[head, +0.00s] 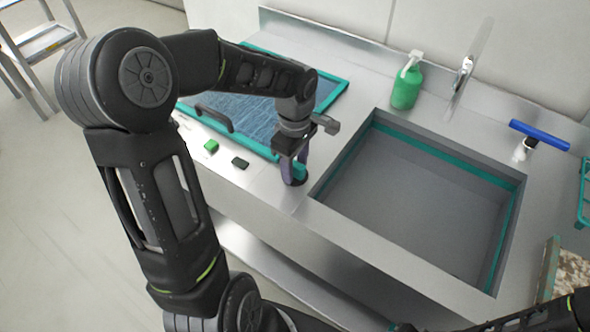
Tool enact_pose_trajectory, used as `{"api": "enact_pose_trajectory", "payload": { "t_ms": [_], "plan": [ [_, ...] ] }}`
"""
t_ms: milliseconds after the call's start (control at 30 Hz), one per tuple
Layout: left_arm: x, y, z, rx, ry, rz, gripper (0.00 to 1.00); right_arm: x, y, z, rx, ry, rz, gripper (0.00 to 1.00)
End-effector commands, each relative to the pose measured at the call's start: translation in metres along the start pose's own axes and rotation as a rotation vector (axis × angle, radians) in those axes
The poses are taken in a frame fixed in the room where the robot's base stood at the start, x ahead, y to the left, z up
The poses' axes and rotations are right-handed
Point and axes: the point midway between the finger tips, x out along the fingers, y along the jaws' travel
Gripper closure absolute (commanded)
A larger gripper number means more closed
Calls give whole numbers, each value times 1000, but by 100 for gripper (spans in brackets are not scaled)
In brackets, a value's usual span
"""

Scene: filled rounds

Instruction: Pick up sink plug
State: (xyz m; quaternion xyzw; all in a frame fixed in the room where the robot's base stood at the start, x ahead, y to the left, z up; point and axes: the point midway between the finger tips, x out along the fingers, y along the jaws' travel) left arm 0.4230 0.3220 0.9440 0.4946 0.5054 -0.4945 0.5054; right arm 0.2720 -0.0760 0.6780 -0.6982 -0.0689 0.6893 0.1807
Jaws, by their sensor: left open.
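My left gripper (294,172) points down at the counter by the sink's left front corner. Its two fingers are apart. A small dark round thing (293,182), which looks like the sink plug, sits on the counter right at the fingertips. The fingers hide much of it, and I cannot tell whether they touch it. The sink (400,205) is an empty grey basin with a teal band inside, just right of the gripper. My right gripper is not in view; only part of that arm shows at the bottom right.
A teal-framed blue tray (340,95) lies behind my left arm. A green block (211,146) and a dark block (240,162) lie on the front counter. Behind the sink are a green bottle (406,85), a tap (463,72) and a blue-handled tool (540,135).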

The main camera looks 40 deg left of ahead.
Motion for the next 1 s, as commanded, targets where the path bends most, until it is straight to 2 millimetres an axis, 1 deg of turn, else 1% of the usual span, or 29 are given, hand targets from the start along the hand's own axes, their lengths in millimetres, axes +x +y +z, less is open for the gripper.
{"api": "enact_pose_trajectory", "payload": {
  "t_ms": [267,800,1000],
  "plan": [
    [0,0,0,0,0,0,55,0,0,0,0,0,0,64],
    [0,0,0,0,0,0,100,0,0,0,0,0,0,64],
    [0,0,0,0,0,0,100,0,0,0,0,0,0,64]
  ]
}}
